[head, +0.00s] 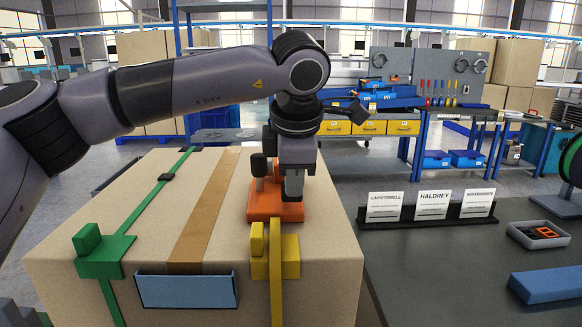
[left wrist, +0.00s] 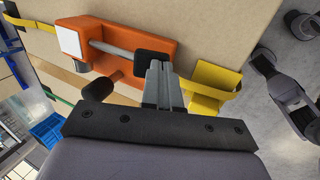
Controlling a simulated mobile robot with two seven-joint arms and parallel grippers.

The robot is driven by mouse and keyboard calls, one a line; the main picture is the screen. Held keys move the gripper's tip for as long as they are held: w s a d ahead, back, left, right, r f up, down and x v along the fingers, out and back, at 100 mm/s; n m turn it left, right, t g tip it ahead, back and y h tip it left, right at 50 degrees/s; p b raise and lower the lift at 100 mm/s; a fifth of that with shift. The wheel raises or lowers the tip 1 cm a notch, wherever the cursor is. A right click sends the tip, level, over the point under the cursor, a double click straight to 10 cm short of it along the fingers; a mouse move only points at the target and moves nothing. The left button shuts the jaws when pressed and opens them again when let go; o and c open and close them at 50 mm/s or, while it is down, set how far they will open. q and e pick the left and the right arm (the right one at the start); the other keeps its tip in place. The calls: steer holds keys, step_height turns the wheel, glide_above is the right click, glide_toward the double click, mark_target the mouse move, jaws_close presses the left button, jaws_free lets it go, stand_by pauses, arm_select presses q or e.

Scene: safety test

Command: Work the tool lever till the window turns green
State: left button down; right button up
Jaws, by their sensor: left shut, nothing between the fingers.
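The orange tool (head: 275,205) sits on top of a large cardboard box (head: 75,215). In the left wrist view the orange tool (left wrist: 128,45) shows a white square window (left wrist: 70,41), not green. A grey lever rod (left wrist: 118,50) runs from near the window to a black grip (left wrist: 155,66). A second black knob (left wrist: 97,90) stands on a post beside it. My left gripper (head: 293,190) is shut and empty, over the tool. In the left wrist view its fingertips (left wrist: 158,70) are right at the lever's black grip; I cannot tell if they touch. My right gripper is not in view.
A green strap (head: 125,240) with a green buckle and a yellow strap buckle (head: 275,262) lie on the box. A blue pocket (head: 187,289) is on its front. A sign rack (head: 430,215), small tray (head: 538,235) and blue block (head: 546,284) are on the dark table at right.

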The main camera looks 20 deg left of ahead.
arm_select(q)
steer(key=s+v, duration=0.1)
steer(key=v, duration=1.1)
steer(key=shift+d+r, duration=0.2)
steer(key=shift+d, duration=0.05)
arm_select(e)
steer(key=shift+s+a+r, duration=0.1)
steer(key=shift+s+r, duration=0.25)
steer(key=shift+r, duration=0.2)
arm_select(q)
steer(key=shift+s, duration=0.1)
steer(key=w+a+r+m+p, duration=0.1)
steer(key=w+r+m+p, duration=0.1)
steer(key=m, duration=0.7)
steer(key=w+a+r+m+g+p, duration=0.1)
steer(key=w+r+m+p, duration=0.1)
steer(key=m, duration=0.7)
step_height(320, 180, up, 2)
steer(key=shift+w+a+r+p, duration=0.1)
steer(key=shift+w+a+p, duration=0.15)
steer(key=shift+p, duration=0.3)
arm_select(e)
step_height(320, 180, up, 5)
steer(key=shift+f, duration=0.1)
